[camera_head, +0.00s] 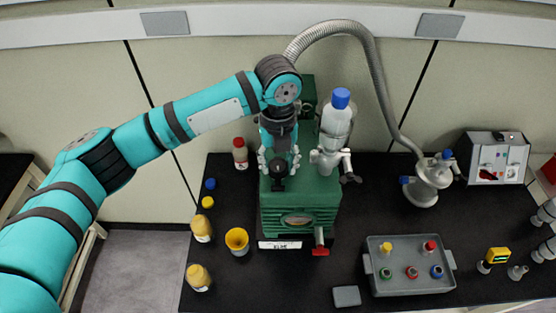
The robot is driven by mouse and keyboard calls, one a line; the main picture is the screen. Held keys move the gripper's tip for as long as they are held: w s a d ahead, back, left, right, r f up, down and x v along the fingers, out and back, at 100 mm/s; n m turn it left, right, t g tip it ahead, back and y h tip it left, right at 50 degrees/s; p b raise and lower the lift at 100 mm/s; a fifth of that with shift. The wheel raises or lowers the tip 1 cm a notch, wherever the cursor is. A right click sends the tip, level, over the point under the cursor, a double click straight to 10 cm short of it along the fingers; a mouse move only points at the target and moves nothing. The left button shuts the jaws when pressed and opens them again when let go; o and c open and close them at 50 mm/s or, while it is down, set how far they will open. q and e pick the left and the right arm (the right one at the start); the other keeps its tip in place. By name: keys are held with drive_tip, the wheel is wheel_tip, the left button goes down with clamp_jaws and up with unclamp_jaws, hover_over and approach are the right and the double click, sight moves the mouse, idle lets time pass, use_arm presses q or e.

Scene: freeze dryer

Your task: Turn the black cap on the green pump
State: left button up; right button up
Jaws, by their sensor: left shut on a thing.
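The green pump (300,215) stands on the black bench in the middle of the camera_head view. Its black cap (278,174) is on top, toward the pump's left side. My left gripper (279,165) points down at the cap from above, with one finger on each side of it, and is shut on the cap. The gripper hides part of the pump top behind it.
A grey hose (375,65) arches to a metal fitting (428,185). A grey tray (412,284) with several small capped items is at front right. Yellow bottles (199,276) stand at left.

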use_arm(q)
drive_tip(key=shift+c, duration=0.6)
drive_tip(key=shift+n, duration=0.4)
